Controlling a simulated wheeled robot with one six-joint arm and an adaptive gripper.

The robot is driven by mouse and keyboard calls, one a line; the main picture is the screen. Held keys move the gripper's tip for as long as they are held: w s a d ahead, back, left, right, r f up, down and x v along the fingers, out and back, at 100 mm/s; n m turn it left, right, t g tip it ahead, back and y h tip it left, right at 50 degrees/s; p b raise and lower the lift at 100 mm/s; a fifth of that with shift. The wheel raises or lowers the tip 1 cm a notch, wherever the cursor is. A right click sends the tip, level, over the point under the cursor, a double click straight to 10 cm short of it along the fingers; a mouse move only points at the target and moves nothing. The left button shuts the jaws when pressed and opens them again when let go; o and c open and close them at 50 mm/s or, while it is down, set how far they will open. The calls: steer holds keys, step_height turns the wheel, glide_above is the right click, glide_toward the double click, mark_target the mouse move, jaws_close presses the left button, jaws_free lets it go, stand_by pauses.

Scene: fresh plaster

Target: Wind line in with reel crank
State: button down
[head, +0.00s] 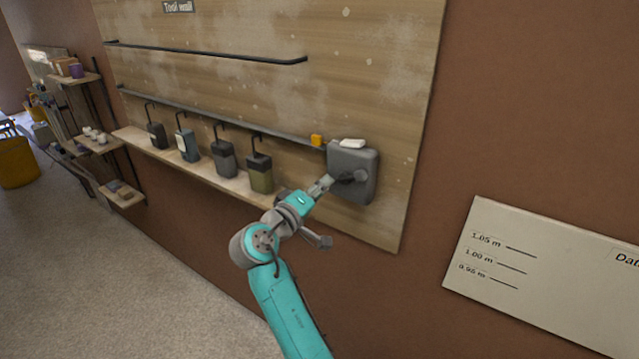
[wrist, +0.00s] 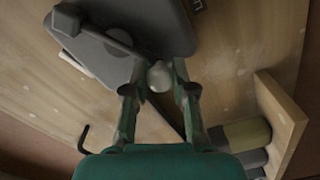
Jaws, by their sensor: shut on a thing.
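The line reel is a grey box (head: 366,188) fixed at the right end of the wooden tool wall; its grey body also shows at the top of the wrist view (wrist: 160,22). Its dark crank (head: 350,177) is on the front face, partly hidden by my gripper in the head view. My gripper (head: 328,183) is at the crank. In the wrist view my gripper (wrist: 160,82) has its two fingers on either side of a pale rounded crank knob (wrist: 159,76) and is shut on it. I cannot make out the line itself.
A white piece (head: 352,143) sits on top of the reel box and an orange block (head: 317,140) is left of it. Several dark containers (head: 222,158) stand on a wooden shelf (head: 190,169) to the left. A white board (head: 540,275) with height marks hangs at right.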

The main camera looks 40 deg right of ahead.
mark_target(340, 191)
steer(key=n, duration=0.1)
steer(key=f+n, duration=0.1)
steer(key=n, duration=0.1)
steer(key=s+n, duration=0.1)
steer(key=shift+s+d+f+n, duration=0.1)
steer(key=shift+d+f+n, duration=0.15)
steer(key=shift+d+n, duration=0.05)
steer(key=shift+s+d+f+n, duration=0.15)
steer(key=shift+s+n, duration=0.15)
steer(key=shift+n, duration=0.55)
steer(key=shift+s+d+f+n, duration=0.15)
steer(key=shift+s+n, duration=0.15)
steer(key=shift+n, duration=0.55)
steer(key=c, duration=0.9)
jaws_free()
steer(key=shift+a, duration=0.1)
steer(key=v, duration=1.2)
